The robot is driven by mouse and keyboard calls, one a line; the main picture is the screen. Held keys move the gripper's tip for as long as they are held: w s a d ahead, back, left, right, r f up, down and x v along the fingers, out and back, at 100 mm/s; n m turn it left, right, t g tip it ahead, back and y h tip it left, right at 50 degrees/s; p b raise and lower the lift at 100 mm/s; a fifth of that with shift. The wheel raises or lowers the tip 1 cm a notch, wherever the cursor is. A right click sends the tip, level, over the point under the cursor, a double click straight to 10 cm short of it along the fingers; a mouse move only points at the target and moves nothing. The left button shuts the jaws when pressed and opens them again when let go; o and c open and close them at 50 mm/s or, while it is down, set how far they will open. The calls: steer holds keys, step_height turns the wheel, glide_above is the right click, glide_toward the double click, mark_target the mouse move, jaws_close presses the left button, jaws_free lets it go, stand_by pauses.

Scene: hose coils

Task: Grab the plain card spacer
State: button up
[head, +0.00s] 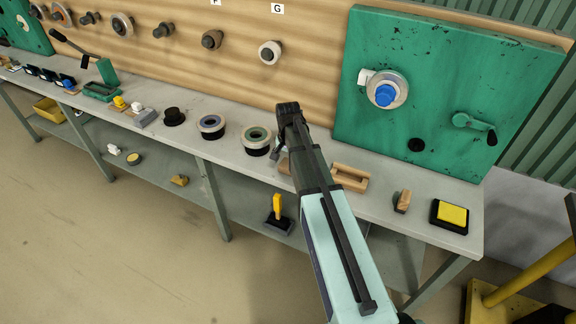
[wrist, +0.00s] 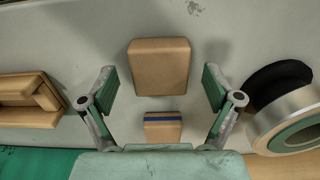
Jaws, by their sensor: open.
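The plain card spacer (wrist: 160,62) is a tan block with rounded corners on the grey bench top, in the upper middle of the wrist view. A smaller tan block with a blue stripe (wrist: 163,127) lies just below it there, apart from it. My gripper (wrist: 159,82) is open and empty, with one finger on each side of the plain spacer; neither finger visibly touches it. In the head view my gripper (head: 283,149) is over the bench, and my arm hides most of the blocks.
A coil on a black base (wrist: 283,100) stands close on the right in the wrist view. A wooden frame (wrist: 30,100) lies on the left. In the head view, a green panel (head: 450,85) stands behind the bench (head: 225,165), with a yellow-topped box (head: 450,215) at its right end.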

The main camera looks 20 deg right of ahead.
steer(key=c, duration=1)
